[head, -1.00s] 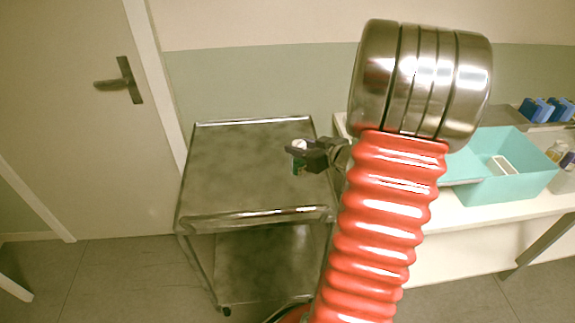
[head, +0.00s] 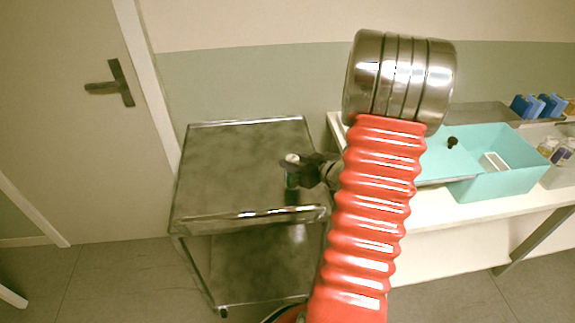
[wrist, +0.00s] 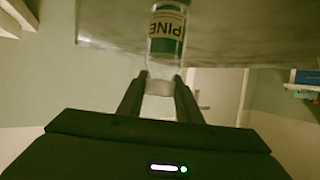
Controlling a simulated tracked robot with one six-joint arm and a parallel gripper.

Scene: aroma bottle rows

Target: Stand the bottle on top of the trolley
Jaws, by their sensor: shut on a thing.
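The bottle (wrist: 167,38) is small and clear with a green and white label that reads "PINE" upside down in the wrist view. My gripper (wrist: 158,88) is shut on its pale cap end. In the head view the bottle (head: 291,180) hangs upright below my gripper (head: 297,168), its white cap at the top. The metal trolley (head: 235,165) stands left of my arm, and the bottle shows against the right part of its top. I cannot tell whether the bottle's base touches the surface.
A white table (head: 440,215) stands to the right with a turquoise bin (head: 505,185), blue items (head: 540,106) and more bottles (head: 557,153). A small black object (head: 452,142) shows by the bin. The trolley's top is otherwise clear. A door (head: 60,130) is at left.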

